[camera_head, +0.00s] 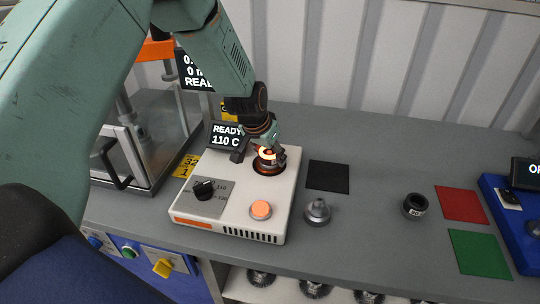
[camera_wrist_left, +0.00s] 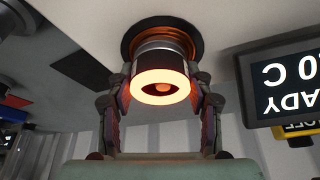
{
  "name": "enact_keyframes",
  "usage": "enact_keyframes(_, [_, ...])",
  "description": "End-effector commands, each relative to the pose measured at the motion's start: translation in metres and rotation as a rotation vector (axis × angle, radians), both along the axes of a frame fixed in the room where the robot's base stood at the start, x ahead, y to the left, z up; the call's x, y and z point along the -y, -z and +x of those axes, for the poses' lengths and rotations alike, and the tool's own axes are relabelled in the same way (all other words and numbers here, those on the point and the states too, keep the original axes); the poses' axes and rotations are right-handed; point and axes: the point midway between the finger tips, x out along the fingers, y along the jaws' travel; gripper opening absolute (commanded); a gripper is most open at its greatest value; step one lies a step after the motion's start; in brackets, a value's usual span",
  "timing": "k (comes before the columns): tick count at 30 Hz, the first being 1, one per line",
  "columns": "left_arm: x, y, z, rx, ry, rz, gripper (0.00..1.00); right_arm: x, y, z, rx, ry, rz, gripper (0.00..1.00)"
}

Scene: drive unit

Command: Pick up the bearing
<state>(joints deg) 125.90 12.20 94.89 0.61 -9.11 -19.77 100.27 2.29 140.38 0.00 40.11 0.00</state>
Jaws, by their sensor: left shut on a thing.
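The bearing (camera_head: 267,153) glows orange on top of the heater (camera_head: 283,210), a pale box with a black knob and an orange button. In the left wrist view the bearing (camera_wrist_left: 160,83) shows as a bright orange ring with a dark centre, at the heater's dark round plate (camera_wrist_left: 160,34). My left gripper (camera_head: 266,157) comes down from above and is shut on the bearing; its two fingers (camera_wrist_left: 160,95) stand on either side of it. Whether the bearing touches the plate is hard to tell. My right gripper is not in view.
A display (camera_head: 227,137) reading READY 110 C stands behind the heater. A black pad (camera_head: 328,177), a grey metal part (camera_head: 318,211), a dark ring (camera_head: 415,205), and red (camera_head: 461,204) and green (camera_head: 480,254) pads lie to the right. A press frame (camera_head: 142,150) stands left. Open bench lies between.

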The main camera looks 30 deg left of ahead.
Motion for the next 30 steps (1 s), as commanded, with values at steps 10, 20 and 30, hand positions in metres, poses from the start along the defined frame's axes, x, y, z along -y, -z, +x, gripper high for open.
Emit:
enact_keyframes(10, [0.000,-0.060,0.002,0.008,0.000,0.000,0.19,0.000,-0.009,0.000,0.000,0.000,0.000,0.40])
enact_keyframes(20, [-0.001,-0.100,0.001,0.004,-0.002,0.000,0.19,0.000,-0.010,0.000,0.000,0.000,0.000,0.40])
enact_keyframes(30, [-0.007,-0.105,-0.001,0.003,-0.025,0.001,0.19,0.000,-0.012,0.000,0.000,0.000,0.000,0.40])
